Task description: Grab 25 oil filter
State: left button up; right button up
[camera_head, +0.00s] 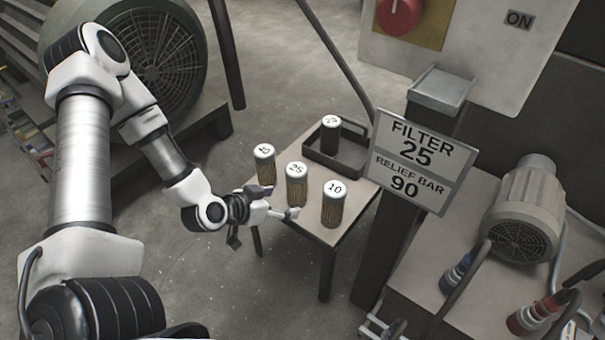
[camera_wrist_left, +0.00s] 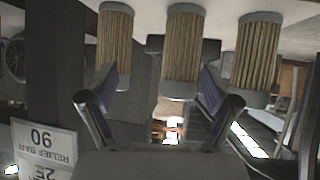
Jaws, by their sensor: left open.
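The 25 filter (camera_head: 296,188) is a pleated brown cylinder with a white numbered top, upright on a small table (camera_head: 318,232). It stands between the 10 filter (camera_head: 333,208) and another pleated filter (camera_head: 265,168), whose label is hard to read. My left gripper (camera_head: 279,203) is open and empty at the table's left edge, its fingers pointing towards the 25 filter from the front left. In the upside-down left wrist view, the 25 filter (camera_wrist_left: 183,55) is in the middle, ahead of the spread fingers (camera_wrist_left: 160,108). My right gripper is out of view.
A dark tray (camera_head: 350,168) at the table's back holds a dark cylinder (camera_head: 331,137) with a white top. A sign (camera_head: 416,160) reading "FILTER 25, RELIEF BAR 90" is on a post right of the table. A motor (camera_head: 525,210) stands further right.

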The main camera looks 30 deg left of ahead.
aim_at(289, 174)
pick_arm(q)
jog(key=r, duration=0.1)
jog(key=w+a+r+t, duration=0.1)
jog(key=r, duration=0.1)
jog(key=w+a+r+t, duration=0.1)
jog(key=shift+a+r, duration=0.25)
jog(key=shift+r, duration=0.05)
jog(key=b+x, duration=0.5)
jog(key=x, duration=0.2)
jog(key=shift+a+f, duration=0.1)
jog(key=shift+f, duration=0.05)
jog(key=shift+w, duration=0.25)
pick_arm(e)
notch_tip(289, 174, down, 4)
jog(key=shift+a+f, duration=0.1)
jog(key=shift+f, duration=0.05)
pick_arm(q)
grip_shut()
